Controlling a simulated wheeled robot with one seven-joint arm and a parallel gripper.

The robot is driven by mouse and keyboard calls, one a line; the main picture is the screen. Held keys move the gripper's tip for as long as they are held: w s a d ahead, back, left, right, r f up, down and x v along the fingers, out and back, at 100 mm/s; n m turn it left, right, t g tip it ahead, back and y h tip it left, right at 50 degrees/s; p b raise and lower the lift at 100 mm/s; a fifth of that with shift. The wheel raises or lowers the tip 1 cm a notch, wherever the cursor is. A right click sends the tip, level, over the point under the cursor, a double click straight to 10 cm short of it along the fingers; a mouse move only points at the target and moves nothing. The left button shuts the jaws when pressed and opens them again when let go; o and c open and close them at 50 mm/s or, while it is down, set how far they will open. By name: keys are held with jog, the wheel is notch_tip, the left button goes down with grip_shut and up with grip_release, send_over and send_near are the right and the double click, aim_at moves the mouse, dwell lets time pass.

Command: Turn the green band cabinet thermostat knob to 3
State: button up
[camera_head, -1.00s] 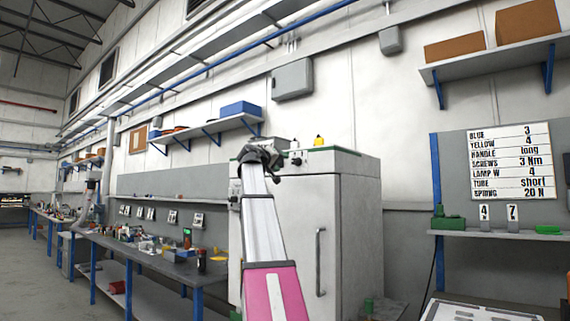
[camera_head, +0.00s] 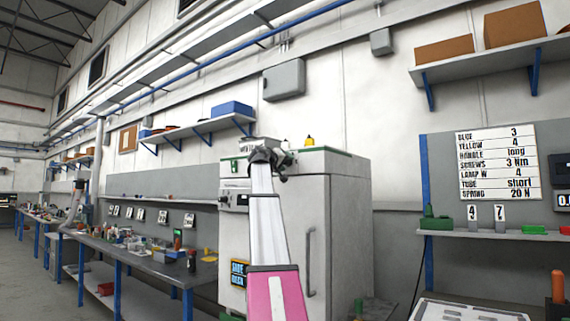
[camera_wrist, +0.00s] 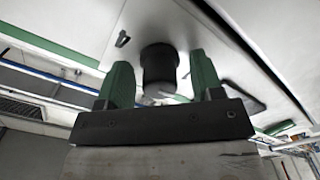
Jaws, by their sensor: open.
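The white cabinet (camera_head: 340,215) with a green band (camera_head: 335,151) along its top edge stands in the middle of the head view. My gripper (camera_head: 270,158) is at the upper front of this cabinet, and my arm hides part of the front. In the wrist view a dark round knob (camera_wrist: 159,66) stands out from a white panel. My open gripper (camera_wrist: 160,76) has one green finger on each side of the knob, with a visible gap on the left. I cannot tell whether the right finger touches it. The knob's pointer and the scale numbers are not readable.
A small dark mark (camera_wrist: 122,38) is on the panel beside the knob. The cabinet door has a long vertical handle (camera_head: 309,260). A cluttered workbench (camera_head: 130,255) stands left, and a board of settings (camera_head: 499,163) hangs right. A grey wall box (camera_head: 284,79) is above.

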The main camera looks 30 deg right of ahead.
jog(key=c, duration=0.9)
jog(key=shift+m, duration=0.3)
jog(key=m, duration=0.4)
jog(key=shift+m, duration=0.3)
jog(key=m, duration=0.4)
jog(key=shift+m, duration=0.3)
jog(key=m, duration=1.3)
jog(key=shift+m, duration=0.4)
jog(key=shift+s, duration=0.1)
